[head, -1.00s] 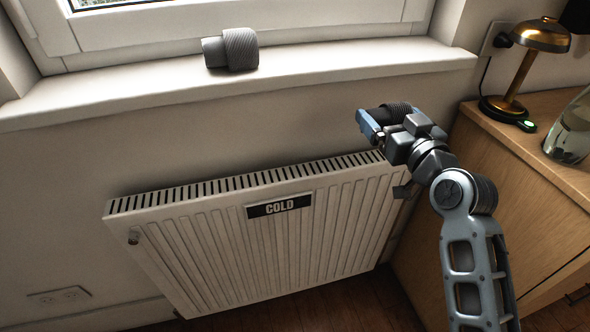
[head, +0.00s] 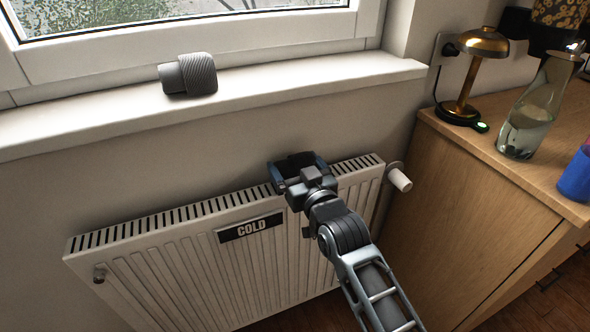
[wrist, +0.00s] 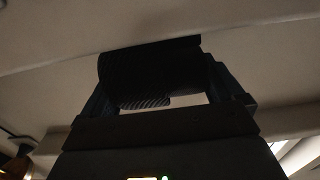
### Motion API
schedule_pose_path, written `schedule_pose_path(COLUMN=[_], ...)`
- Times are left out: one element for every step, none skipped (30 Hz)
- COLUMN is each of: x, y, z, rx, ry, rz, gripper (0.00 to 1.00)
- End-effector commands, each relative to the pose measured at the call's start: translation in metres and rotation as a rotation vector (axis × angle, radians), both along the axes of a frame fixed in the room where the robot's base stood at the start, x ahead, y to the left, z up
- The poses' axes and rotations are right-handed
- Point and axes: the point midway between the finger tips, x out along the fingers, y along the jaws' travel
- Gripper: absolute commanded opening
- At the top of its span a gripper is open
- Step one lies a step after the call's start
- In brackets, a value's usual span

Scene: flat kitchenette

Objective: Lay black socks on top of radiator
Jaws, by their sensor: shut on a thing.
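My gripper (head: 297,168) is at the top of the white radiator (head: 150,228), right of its middle, in the head view. It is shut on the black socks (head: 296,160), a dark rolled bundle partly hidden by the fingers. In the wrist view the black socks (wrist: 150,72) sit between the two fingers, with ribbed fabric showing at the lower edge. I cannot tell whether the socks touch the radiator's slotted top. A grey ribbed sock roll (head: 188,75) lies on the windowsill.
The white windowsill (head: 310,82) juts out above the radiator. A "COLD" sign (head: 250,227) is on the radiator's front, and a valve knob (head: 400,180) is at its right end. A wooden cabinet (head: 480,190) stands right, bearing a brass lamp (head: 487,43) and a glass bottle (head: 535,115).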

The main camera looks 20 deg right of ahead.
Motion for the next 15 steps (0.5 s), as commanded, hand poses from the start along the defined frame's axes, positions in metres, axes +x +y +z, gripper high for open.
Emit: schedule_pose_path(x=[0.0, 0.0, 0.0, 0.0, 0.0, 0.0, 0.0, 0.0, 0.0, 0.0, 0.0, 0.0, 0.0, 0.0, -0.0001], y=[0.0001, 0.0, 0.0, -0.0001, -0.0001, 0.0, -0.0001, -0.0001, -0.0001, -0.0001, -0.0001, -0.0001, -0.0001, 0.0, 0.0], z=[-0.0049, -0.0059, -0.0061, -0.0057, -0.0054, -0.0054, -0.0054, -0.0054, -0.0059, -0.0067, -0.0078, -0.0093, -0.0092, -0.0084, -0.0083], rx=[0.0, 0.0, 0.0, 0.0, 0.0, 0.0, 0.0, 0.0, 0.0, 0.0, 0.0, 0.0, 0.0, 0.0, 0.0], ry=[-0.001, -0.001, -0.002, -0.002, -0.002, -0.002, -0.002, -0.002, -0.002, -0.002, -0.002, -0.002, -0.001, -0.001, -0.001], rz=[0.0, 0.0, 0.0, 0.0, 0.0, 0.0, 0.0, 0.0, 0.0, 0.0, 0.0, 0.0, 0.0, 0.0, 0.0], gripper=[0.65, 0.65, 0.65, 0.65, 0.65, 0.65, 0.65, 0.65, 0.65, 0.65, 0.65, 0.65, 0.95, 0.98, 1.0])
